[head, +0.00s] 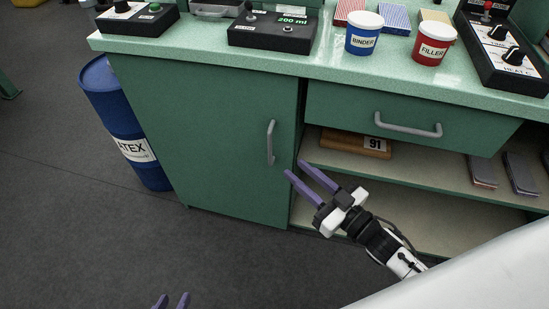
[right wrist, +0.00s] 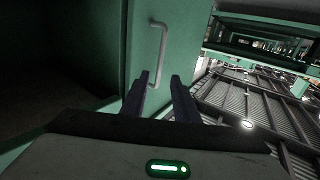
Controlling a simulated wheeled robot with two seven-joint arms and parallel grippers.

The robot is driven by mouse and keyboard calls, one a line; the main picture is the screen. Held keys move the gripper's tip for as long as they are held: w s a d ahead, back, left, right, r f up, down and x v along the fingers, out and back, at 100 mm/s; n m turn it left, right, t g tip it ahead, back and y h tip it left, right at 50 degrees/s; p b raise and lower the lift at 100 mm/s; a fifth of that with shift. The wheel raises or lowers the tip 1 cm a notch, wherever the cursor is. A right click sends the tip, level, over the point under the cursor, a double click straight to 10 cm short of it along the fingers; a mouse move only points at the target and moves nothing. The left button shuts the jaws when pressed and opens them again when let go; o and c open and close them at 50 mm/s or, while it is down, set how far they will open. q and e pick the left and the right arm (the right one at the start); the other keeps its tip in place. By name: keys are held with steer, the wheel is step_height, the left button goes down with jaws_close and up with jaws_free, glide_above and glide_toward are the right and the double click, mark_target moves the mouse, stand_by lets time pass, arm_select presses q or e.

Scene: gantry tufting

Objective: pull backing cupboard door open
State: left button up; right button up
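The backing cupboard door (head: 205,135) is a green panel at the left of the bench front, and it looks shut. Its grey vertical bar handle (head: 271,142) is near the door's right edge. My right gripper (head: 296,168) is open and empty, its purple fingers pointing up and left, just below and right of the handle in the picture. In the right wrist view the handle (right wrist: 160,52) stands ahead of and between the fingertips, apparently not gripped.
A drawer (head: 410,118) with a bar handle and open shelves (head: 440,173) lie right of the door. A blue latex barrel (head: 122,125) stands left of the cupboard. Binder (head: 363,38) and filler (head: 432,45) tubs stand on the worktop. The floor before the door is clear.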

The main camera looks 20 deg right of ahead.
mark_target(271, 149)
steer(key=b+x, duration=0.1)
steer(key=x, duration=0.8)
steer(key=shift+w+a, duration=0.1)
steer(key=shift+w, duration=0.1)
jaws_close()
